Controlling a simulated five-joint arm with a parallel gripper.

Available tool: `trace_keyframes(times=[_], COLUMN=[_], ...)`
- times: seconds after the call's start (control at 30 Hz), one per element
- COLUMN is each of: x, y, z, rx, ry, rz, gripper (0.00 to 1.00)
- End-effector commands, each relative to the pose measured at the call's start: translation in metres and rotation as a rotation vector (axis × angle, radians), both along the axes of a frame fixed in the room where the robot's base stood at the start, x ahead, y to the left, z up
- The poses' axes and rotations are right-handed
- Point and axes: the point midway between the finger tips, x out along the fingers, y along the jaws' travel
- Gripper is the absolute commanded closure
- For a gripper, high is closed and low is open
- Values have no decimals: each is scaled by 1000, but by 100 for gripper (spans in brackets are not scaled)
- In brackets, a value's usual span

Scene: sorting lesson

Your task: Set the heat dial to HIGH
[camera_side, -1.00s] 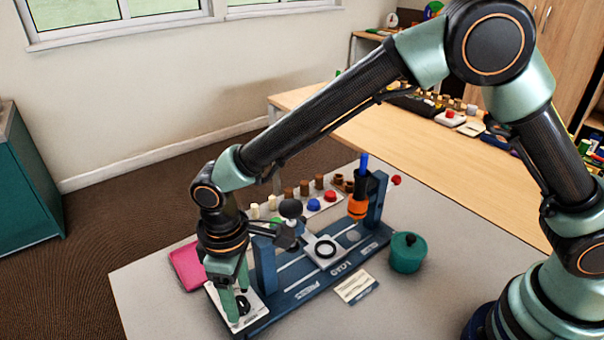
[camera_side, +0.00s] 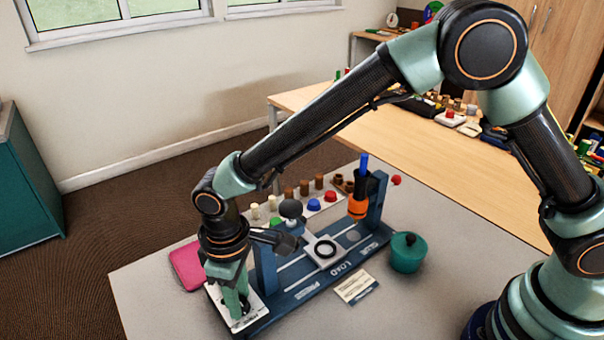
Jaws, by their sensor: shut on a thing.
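The heat dial is a small black knob (camera_side: 246,307) on a white plate (camera_side: 261,308) at the left front end of the blue fixture (camera_side: 318,281). My gripper (camera_side: 240,308) points down over the plate and is shut on the dial. The green fingers hide most of the knob and part of the plate's markings, so I cannot read where the dial points.
The fixture carries two blue posts, a white block with a black ring (camera_side: 325,250) and an orange-collared tool (camera_side: 358,207). The grey table front is clear.

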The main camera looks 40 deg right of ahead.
Motion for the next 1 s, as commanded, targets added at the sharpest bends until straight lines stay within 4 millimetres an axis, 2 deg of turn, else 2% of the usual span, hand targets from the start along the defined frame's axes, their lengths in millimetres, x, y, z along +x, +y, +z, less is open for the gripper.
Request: trace_keyframes(times=[0.7, 1.0], x=[0, 1], y=[0, 0], z=[1, 1], rx=[1, 1], ry=[-1, -1], rz=[-569, -754], gripper=[100, 100])
